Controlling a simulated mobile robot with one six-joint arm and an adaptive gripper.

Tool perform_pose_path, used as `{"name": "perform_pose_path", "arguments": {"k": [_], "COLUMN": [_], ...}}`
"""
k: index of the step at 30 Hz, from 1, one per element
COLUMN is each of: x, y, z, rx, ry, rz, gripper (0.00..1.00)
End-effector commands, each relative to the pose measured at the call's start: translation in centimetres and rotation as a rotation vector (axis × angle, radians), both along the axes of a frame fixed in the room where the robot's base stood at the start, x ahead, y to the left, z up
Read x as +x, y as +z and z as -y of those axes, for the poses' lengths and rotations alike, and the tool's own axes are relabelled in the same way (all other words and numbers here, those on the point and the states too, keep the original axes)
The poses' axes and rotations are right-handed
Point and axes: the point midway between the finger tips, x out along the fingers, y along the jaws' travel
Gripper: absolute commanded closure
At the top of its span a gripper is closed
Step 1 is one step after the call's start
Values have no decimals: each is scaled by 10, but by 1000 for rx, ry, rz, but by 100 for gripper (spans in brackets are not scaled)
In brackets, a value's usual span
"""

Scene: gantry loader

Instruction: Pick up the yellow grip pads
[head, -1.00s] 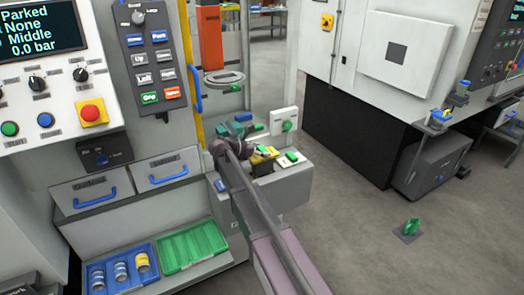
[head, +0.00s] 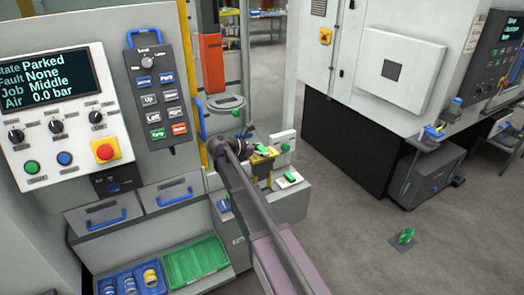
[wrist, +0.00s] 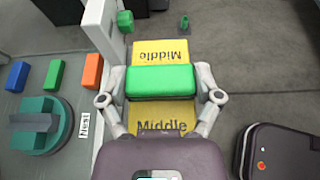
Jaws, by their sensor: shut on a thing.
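The yellow grip pads (wrist: 163,51) show in the wrist view as two yellow plates marked "Middle", with a green block (wrist: 160,82) across their middle. My gripper (wrist: 162,84) is shut on this green middle part, one finger at each side. In the head view the yellow pads (head: 259,161) are at the end of my arm, over the right part of the grey cabinet. My gripper (head: 252,150) is partly hidden there by my arm. The undersides of the pads are hidden.
A white upright plate (wrist: 104,28) with a green knob (wrist: 125,20) stands close left of the pads. A teal round part (wrist: 42,125) lies at left. A green block (head: 291,178) sits on the cabinet's right. A green object (head: 405,236) stands on open floor.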

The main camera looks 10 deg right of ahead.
Motion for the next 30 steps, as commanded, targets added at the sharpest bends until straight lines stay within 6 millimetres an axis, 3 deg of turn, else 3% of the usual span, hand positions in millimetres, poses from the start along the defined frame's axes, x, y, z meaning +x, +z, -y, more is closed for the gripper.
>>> {"name": "perform_pose_path", "arguments": {"k": [1, 15, 30], "x": [0, 0, 0], "y": [13, 64, 88], "z": [0, 0, 0], "rx": [-1, -1, -1], "ry": [0, 0, 0], "rz": [0, 0, 0], "gripper": [79, 79, 79]}}
